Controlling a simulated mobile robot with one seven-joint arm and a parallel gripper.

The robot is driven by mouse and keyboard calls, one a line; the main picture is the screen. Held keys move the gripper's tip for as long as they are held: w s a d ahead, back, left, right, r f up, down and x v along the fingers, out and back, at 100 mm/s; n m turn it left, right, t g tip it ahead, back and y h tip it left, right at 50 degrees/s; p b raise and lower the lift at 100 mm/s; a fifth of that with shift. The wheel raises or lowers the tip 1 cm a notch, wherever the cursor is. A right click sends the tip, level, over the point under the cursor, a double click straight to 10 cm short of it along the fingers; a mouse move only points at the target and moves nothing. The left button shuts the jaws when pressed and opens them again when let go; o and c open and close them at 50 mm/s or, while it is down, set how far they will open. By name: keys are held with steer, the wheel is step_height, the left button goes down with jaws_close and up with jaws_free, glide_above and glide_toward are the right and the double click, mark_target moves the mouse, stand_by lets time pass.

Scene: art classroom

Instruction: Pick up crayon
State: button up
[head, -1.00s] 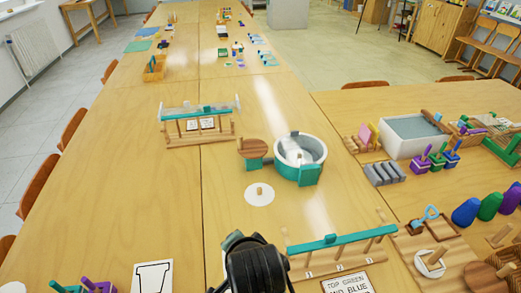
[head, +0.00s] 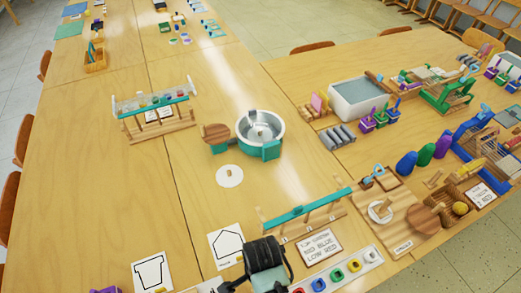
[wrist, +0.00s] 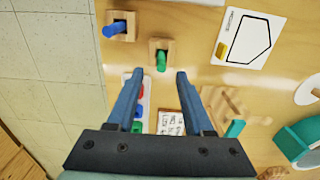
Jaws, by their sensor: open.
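In the wrist view my gripper (wrist: 157,74) is open, its two blue fingers apart with nothing held between them. A green stick-like piece (wrist: 161,62) in a wooden block shows just beyond the fingertips. A blue stick-like piece (wrist: 115,28) sits in another wooden block farther up and left. I cannot tell whether either is a crayon. A small yellow piece (wrist: 221,49) lies on the white outline card (wrist: 243,38), right of the fingers; it could be a crayon. In the head view the dark end of my arm hides part of the near table.
A white tray of coloured pieces (head: 350,266) and a lettered card (head: 318,246) lie near the front edge. A wooden rack with a teal bar (head: 310,206) stands behind. A round teal-and-white tub (head: 261,130) stands mid-table.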

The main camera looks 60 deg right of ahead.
steer(key=shift+w+f, duration=0.15)
steer(key=shift+f, duration=2.9)
jaws_close()
